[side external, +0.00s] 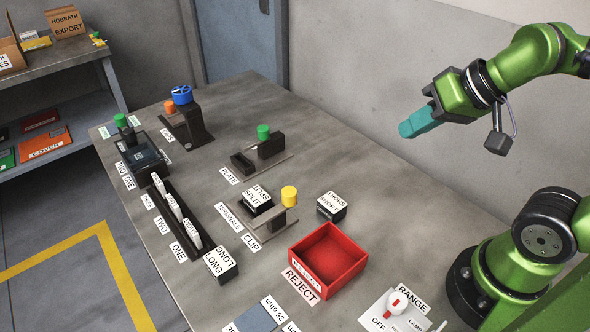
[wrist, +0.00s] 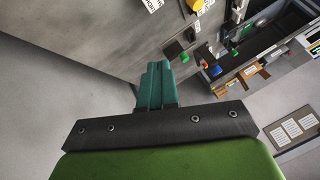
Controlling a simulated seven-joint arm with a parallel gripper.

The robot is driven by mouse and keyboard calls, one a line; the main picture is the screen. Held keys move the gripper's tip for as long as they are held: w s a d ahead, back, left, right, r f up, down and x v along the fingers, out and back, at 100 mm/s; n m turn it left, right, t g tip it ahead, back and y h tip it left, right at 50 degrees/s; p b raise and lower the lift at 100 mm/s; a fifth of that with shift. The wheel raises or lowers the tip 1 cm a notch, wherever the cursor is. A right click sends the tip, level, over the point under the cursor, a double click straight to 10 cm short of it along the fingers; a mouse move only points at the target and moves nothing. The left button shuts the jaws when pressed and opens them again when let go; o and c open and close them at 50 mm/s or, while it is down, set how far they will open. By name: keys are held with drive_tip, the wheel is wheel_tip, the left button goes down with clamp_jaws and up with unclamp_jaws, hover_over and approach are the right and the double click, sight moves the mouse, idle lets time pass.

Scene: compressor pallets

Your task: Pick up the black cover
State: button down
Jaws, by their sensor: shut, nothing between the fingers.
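My gripper (side external: 404,129) has teal fingers and is raised above the right part of the table, well clear of everything on it. In the wrist view its fingers (wrist: 157,66) are together with nothing between them. No part is plainly marked as the black cover. Dark candidates are a low black unit (side external: 143,160) at the table's left and small black blocks with white labels, one marked SPLIT (side external: 257,208), one SHORT (side external: 331,212) and one LONG (side external: 221,277). An orange tray marked COVER (side external: 42,146) lies on the shelf at the far left; I see no cover in it clearly.
A red REJECT bin (side external: 350,275) stands at the table's front right. Fixtures with a green knob (side external: 263,131), a yellow knob (side external: 289,195) and a blue wheel (side external: 182,94) rise from the table (side external: 330,130). Its back right area is clear.

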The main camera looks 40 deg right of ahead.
drive_tip(key=shift+c, duration=2)
unclamp_jaws()
drive_tip(key=n+g+h, duration=0.2)
drive_tip(key=n+g, duration=0.2)
drive_tip(key=g, duration=0.3)
hover_over(256, 195)
wheel_tip(256, 195, down, 5)
drive_tip(key=f, duration=1.1)
drive_tip(key=shift+s, duration=0.4)
drive_tip(key=shift+w+f, duration=0.2)
drive_tip(key=shift+f, duration=1.3)
drive_tip(key=shift+w+f, duration=0.2)
drive_tip(key=shift+f, duration=1.3)
